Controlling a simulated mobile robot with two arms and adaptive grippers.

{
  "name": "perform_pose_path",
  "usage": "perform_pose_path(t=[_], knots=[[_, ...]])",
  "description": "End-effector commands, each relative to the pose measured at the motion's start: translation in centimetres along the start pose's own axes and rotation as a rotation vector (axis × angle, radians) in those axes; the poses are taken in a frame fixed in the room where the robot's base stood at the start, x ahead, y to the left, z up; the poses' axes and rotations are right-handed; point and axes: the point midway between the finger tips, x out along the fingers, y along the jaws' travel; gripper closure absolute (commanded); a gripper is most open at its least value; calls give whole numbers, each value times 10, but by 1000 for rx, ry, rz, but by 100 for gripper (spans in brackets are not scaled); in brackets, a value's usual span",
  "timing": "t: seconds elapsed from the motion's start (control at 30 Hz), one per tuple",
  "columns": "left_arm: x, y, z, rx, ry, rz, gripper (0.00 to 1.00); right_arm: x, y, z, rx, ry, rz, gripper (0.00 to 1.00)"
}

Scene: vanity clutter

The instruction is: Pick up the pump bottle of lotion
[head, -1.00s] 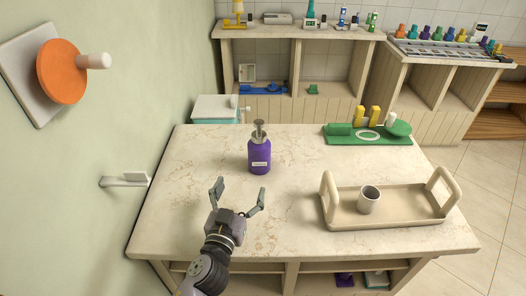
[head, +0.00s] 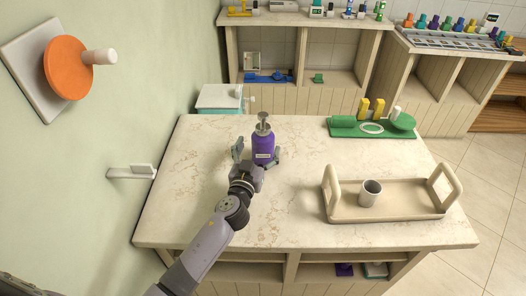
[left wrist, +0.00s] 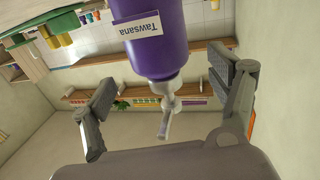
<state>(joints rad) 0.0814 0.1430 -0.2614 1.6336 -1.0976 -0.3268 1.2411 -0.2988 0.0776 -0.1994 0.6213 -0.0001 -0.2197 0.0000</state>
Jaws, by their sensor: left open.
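The purple pump bottle of lotion (head: 263,147) stands upright on the marble-topped counter (head: 215,215), its grey pump at the top. In the left wrist view the bottle (left wrist: 158,50) appears upside down, with a white label reading "Tawsana" and its pump head showing. My left gripper (head: 257,155) is open, with one finger on each side of the bottle in the head view. In the left wrist view the open fingers (left wrist: 165,95) show with the bottle between and beyond them. I cannot tell whether either finger touches it. My right gripper is not in view.
A beige tray (head: 400,212) holding a grey cup (head: 370,193) is on the counter's right. A green stand (head: 372,131) with yellow pieces lies at the back right. A wall holder (head: 132,172) is at the left. The counter's front left is clear.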

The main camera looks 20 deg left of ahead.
Motion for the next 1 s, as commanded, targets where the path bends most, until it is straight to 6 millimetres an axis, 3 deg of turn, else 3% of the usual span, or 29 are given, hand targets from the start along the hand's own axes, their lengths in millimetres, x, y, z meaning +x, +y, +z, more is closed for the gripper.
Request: perform_pose_path(t=[0.4, 0.67, 1.0], knots=[[54, 0, 0, 0, 0, 0, 19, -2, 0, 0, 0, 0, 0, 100], [56, 0, 0, 0, 0, 0, 19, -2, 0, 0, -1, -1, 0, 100], [56, 0, 0, 0, 0, 0, 41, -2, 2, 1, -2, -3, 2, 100]])
